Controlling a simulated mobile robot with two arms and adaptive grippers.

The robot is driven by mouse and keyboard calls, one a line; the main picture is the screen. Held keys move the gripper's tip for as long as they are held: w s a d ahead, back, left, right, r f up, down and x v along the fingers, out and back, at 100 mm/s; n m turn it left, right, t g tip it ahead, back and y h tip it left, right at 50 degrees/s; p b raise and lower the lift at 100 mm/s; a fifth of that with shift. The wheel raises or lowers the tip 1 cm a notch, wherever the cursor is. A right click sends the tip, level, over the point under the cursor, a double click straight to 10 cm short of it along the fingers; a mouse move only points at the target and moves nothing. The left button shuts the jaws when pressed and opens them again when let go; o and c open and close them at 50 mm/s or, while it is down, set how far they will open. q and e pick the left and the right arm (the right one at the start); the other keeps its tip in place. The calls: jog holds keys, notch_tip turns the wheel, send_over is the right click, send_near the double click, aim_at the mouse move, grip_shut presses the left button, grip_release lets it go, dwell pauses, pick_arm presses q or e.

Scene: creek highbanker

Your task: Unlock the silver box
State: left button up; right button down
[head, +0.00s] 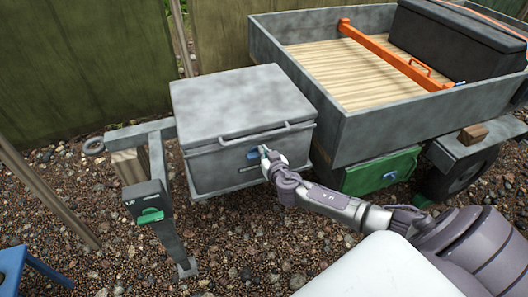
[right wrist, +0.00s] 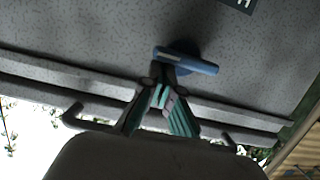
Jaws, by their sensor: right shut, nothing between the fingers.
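The silver box (head: 240,105) is a grey metal chest with a closed lid and a bar handle (head: 255,134) along its front. A blue latch (head: 255,153) sits on its front face below the handle. In the right wrist view the latch (right wrist: 188,60) is a blue bar on a round blue base. My right gripper (head: 266,155) is at the latch, shut with nothing between its fingers. In the right wrist view its fingertips (right wrist: 165,84) are just beside the blue bar; whether they touch it I cannot tell. My left gripper is not in view.
A grey trailer bed (head: 345,130) with an orange bar (head: 390,55) and a black case (head: 455,35) stands right of the box. A green box (head: 380,172) is under it. A post with a green lever (head: 150,215) stands left. Gravel covers the ground.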

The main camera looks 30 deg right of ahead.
pick_arm(q)
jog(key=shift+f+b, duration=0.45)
jog(key=shift+b, duration=0.05)
pick_arm(e)
jog(key=shift+d+f+m, duration=0.1)
jog(key=shift+m, duration=0.3)
